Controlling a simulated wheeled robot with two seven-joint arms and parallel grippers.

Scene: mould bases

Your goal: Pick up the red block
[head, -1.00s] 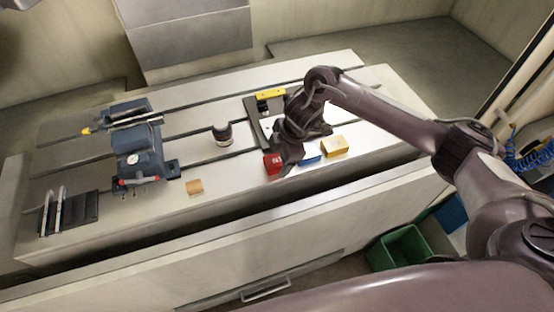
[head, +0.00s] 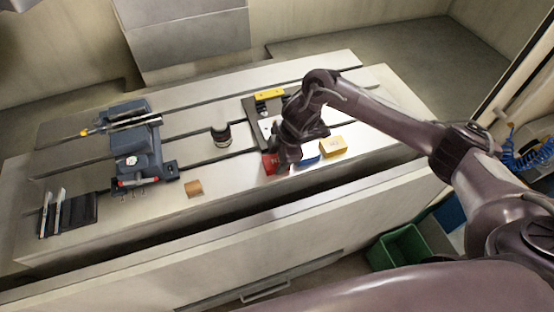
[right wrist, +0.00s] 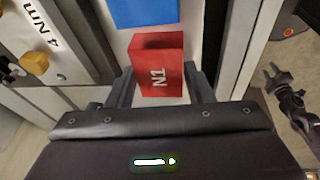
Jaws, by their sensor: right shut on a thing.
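The red block (head: 268,164), marked N1, is near the front edge of the bench top. My right gripper (head: 278,164) comes down over it from the right arm. In the right wrist view the red block (right wrist: 159,66) sits between the two fingers of the right gripper (right wrist: 160,88), which is shut on it. Whether the block touches the bench is hard to tell. A dark claw with spread fingers, apparently my left gripper (right wrist: 276,80), hangs low at the right of the right wrist view. It does not show in the head view.
A blue block (head: 308,161) lies close to the right of the red one, with a yellow block (head: 333,146) beyond. A dark fixture (head: 252,120) stands behind. Bare bench lies between.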

